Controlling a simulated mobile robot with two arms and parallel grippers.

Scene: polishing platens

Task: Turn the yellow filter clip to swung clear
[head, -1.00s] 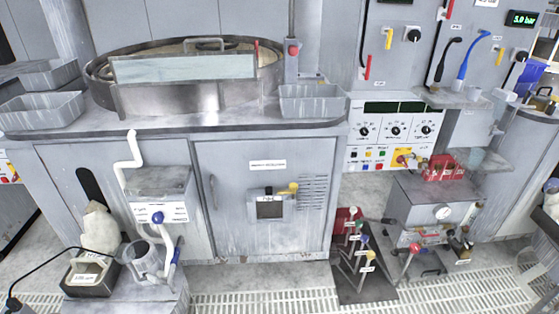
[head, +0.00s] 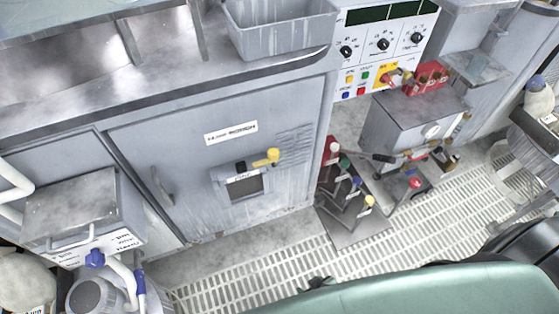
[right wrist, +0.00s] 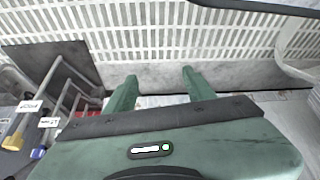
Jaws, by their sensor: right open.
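The yellow filter clip (head: 265,158) sits at the top of a small framed window (head: 245,187) on the grey cabinet door. Its yellow end points to the right and slightly up, with a dark part at its left end. My right gripper (right wrist: 157,82) is open and empty in the right wrist view, its two green fingers apart above the floor. In the head view green parts of my right arm fill the bottom right, well below the clip and not touching it. The clip is not seen in the right wrist view. My left gripper is not in view.
A stand of coloured levers (head: 352,205) and a grey box with a gauge (head: 415,125) stand right of the door. A grey tray (head: 280,30) rests on the counter above. A grey box with a handle (head: 70,215) is at left. Grated floor (head: 245,275) lies in front.

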